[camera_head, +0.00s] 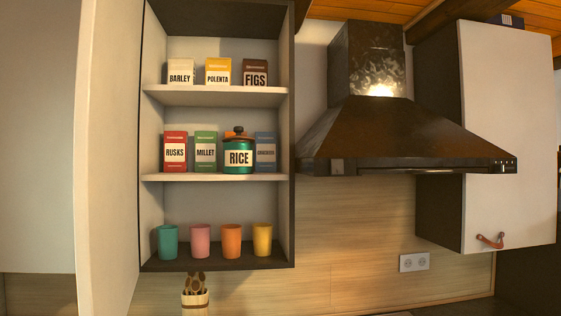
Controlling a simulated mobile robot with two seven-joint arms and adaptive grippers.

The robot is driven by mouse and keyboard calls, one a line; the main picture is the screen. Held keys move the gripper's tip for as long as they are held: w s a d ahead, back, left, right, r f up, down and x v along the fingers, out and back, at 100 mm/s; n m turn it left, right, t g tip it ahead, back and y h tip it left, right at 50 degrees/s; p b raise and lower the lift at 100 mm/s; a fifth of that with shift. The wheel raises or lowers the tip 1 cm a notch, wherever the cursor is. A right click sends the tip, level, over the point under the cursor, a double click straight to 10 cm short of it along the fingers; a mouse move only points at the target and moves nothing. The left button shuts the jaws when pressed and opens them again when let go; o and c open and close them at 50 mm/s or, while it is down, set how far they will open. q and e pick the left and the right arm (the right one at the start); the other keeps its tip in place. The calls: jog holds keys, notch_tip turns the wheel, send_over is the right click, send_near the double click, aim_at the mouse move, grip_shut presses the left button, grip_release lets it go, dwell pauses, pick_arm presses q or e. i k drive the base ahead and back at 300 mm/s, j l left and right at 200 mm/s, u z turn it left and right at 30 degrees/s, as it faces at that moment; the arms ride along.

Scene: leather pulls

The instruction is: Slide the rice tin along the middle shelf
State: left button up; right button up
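The rice tin (239,157) is a round teal tin with a dark lid and a cream label reading RICE. It stands upright on the middle shelf (215,177), right of the centre and towards the front. An orange box is mostly hidden behind it. A red RUSKS box (176,152) and a green MILLET box (206,151) stand to its left. A blue box (265,151) with a small label stands to its right, partly behind the tin. Neither of my grippers shows in the head view.
The open cabinet door (108,150) stands at the left. BARLEY, POLENTA and FIGS boxes stand on the upper shelf (215,97). Several coloured cups stand on the bottom shelf. A range hood (405,140) is close on the right. A utensil holder (195,299) stands below the cabinet.

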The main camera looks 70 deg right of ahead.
aim_at(237, 157)
jog(key=z, duration=2)
